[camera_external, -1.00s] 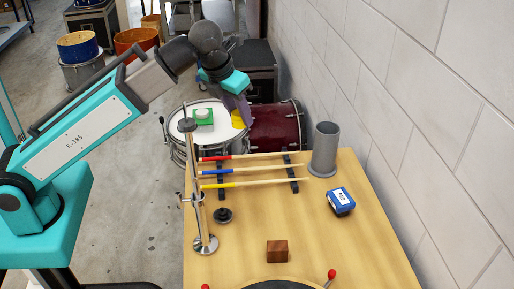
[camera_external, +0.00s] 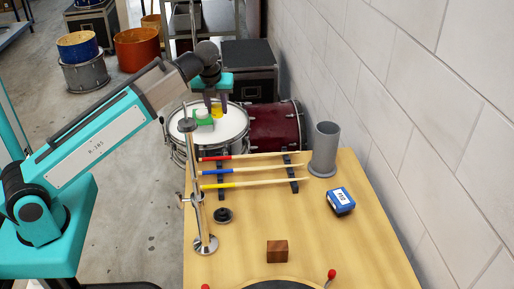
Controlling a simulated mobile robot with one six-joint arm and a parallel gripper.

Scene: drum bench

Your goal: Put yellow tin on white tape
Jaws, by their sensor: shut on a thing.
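The yellow tin (camera_external: 218,111) is between the fingers of my gripper (camera_external: 216,103), which is shut on it and points down over the snare drum (camera_external: 236,122). A small white round thing, probably the white tape (camera_external: 202,113), sits on a green piece (camera_external: 206,123) on the white drum head. The tin is just right of the white thing in the picture and partly behind it. I cannot tell whether the tin touches the drum head or hangs above it.
A chrome stand (camera_external: 196,190) rises in front of the drum's left part. Drumsticks (camera_external: 250,170) lie on a rack on the wooden bench (camera_external: 310,225). A grey cup (camera_external: 325,150), blue box (camera_external: 341,201) and brown block (camera_external: 277,251) stand there. A dark red drum (camera_external: 275,128) is right of the snare.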

